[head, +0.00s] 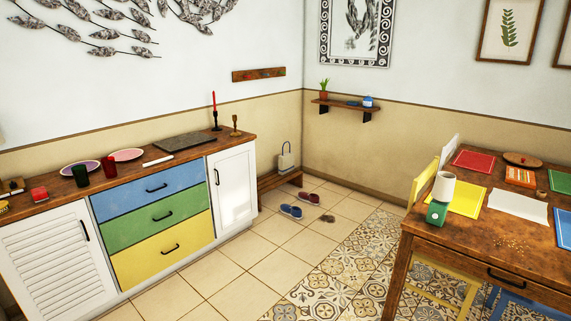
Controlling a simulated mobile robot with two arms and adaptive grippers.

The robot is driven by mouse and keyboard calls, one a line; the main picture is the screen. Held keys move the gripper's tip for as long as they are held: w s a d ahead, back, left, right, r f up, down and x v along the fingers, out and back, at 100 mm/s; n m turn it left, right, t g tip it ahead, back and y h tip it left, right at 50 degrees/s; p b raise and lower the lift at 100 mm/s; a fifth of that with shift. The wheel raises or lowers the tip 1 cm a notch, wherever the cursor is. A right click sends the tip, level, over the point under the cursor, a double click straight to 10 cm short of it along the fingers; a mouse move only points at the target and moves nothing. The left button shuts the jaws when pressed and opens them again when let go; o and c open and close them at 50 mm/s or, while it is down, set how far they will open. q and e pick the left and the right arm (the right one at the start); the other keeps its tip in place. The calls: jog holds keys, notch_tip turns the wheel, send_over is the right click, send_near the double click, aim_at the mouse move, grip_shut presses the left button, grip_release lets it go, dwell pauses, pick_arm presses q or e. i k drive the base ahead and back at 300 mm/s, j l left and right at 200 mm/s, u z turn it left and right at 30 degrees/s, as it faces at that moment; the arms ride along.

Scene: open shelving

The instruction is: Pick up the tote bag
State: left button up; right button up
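A small grey-beige bag (286,162) with a thin dark blue looped handle stands upright on a low wooden bench in the far corner; it looks like the tote bag. The wooden bench (268,181) is against the back wall, just right of the sideboard, which hides part of it. Neither of my grippers shows in the head view, and nothing is seen touching the bag.
A wooden-topped sideboard (232,143) with plates, cups and candlesticks runs along the left. Blue slippers (291,211) and red-blue slippers (308,198) lie on the floor near the bench. A dining table (457,243) blocks the right. The tiled floor between is mostly clear.

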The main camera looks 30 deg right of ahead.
aim_at(286, 162)
jog(key=i+l+z, duration=0.35)
jog(key=i, duration=0.25)
jog(key=i+l+z, duration=0.3)
jog(key=i, duration=0.3)
jog(key=i+z, duration=0.35)
jog(key=i, duration=1.65)
jog(key=i+j, duration=0.1)
jog(key=i, duration=1.25)
